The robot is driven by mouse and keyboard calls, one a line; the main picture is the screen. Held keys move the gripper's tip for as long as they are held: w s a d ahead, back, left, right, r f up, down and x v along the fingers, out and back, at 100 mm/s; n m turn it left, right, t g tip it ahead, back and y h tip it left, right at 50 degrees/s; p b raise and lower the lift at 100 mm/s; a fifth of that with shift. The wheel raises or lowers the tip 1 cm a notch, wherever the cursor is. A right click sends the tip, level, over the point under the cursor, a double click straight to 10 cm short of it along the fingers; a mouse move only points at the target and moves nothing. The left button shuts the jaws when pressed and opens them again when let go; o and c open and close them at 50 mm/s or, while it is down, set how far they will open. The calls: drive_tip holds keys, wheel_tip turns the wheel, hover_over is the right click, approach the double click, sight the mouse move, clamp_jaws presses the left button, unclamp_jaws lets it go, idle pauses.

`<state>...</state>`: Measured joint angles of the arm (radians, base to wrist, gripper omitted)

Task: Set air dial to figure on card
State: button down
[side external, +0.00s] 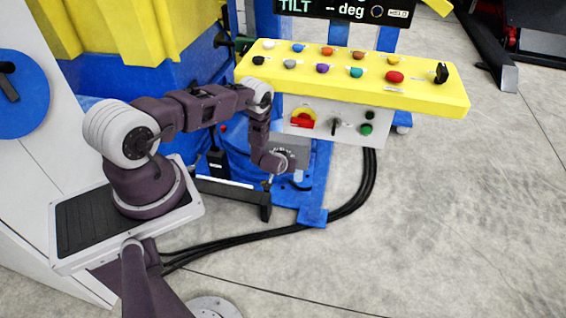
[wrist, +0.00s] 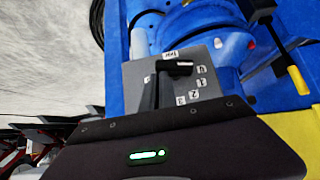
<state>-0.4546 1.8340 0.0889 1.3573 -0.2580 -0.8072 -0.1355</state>
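The air dial (wrist: 178,68) shows in the wrist view as a black knob on a grey plate (wrist: 212,92). A small label above it seems to read "AIR", and figures run down its right side; I make out 1, 2 and 3. The knob's bar lies roughly sideways in the picture. In the side external view the grey box (side external: 298,148) is partly hidden behind my wrist. My gripper (side external: 269,183) hangs low in front of it. A dark finger-like part stands just left of the knob in the wrist view; contact is unclear. I cannot make out a card.
A yellow panel (side external: 340,92) with several coloured buttons and a black knob stands above right. Below it is a white box (side external: 350,112) with a red switch. A display (side external: 340,8) reads "TILT -- deg". Black cables (side external: 355,195) run over the floor.

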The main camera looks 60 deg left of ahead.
drive_tip(key=shift+m+g+y, duration=0.3)
drive_tip(key=shift+g, duration=0.1)
drive_tip(key=shift+w+d+f, duration=0.2)
drive_tip(key=shift+d+f, duration=0.05)
drive_tip(key=shift+f, duration=0.4)
drive_tip(key=shift+w+d+f, duration=0.2)
drive_tip(key=shift+w+f, duration=0.05)
drive_tip(key=shift+f, duration=0.4)
drive_tip(key=shift+w+d+f, duration=0.2)
drive_tip(key=shift+d+f, duration=0.05)
drive_tip(key=shift+f, duration=0.4)
drive_tip(key=shift+r, duration=0.1)
